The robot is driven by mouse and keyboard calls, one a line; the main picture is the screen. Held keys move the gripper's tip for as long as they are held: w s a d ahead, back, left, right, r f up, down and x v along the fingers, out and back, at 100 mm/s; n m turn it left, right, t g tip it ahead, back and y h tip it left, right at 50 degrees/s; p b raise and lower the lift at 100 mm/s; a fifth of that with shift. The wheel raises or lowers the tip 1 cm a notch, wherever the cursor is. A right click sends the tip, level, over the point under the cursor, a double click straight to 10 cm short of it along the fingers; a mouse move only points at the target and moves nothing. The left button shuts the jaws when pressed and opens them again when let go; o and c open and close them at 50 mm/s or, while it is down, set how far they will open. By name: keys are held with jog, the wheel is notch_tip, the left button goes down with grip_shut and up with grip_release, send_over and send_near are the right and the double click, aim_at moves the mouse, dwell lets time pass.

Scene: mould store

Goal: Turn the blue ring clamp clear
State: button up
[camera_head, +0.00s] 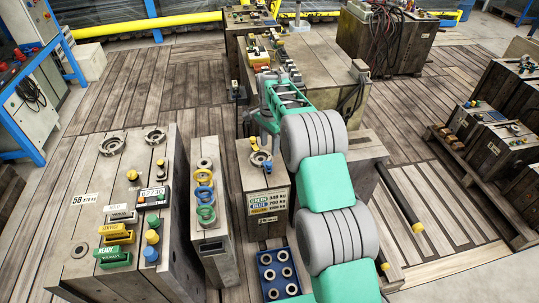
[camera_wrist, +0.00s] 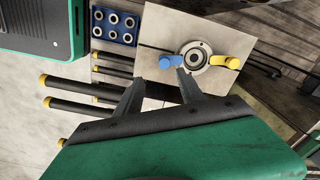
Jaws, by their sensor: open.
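In the wrist view a steel locating ring (camera_wrist: 195,56) sits on the pale top of a mould block (camera_wrist: 158,35). The blue clamp (camera_wrist: 171,61) is at the ring's left side and a yellow clamp (camera_wrist: 226,62) at its right. My gripper (camera_wrist: 160,76) is open, with its two fingers apart and empty. In the picture its right fingertip is just below the blue clamp; I cannot tell whether they touch.
A blue tray of rings (camera_wrist: 136,38) lies beside the block. A narrow stand (camera_head: 212,245) left of the block carries coloured rings. A large block (camera_head: 75,215) with labelled parts stands further left. Yellow-tipped rods (camera_wrist: 90,83) project near my gripper. Wooden floor is open at upper left.

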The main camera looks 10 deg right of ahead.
aim_at(269, 163)
jog(key=shift+m, duration=0.5)
jog(key=f, duration=0.6)
jog(key=w+f, duration=0.1)
jog(key=f, duration=0.2)
jog(key=shift+w+f, duration=0.1)
jog(key=shift+f, duration=0.3)
grip_shut()
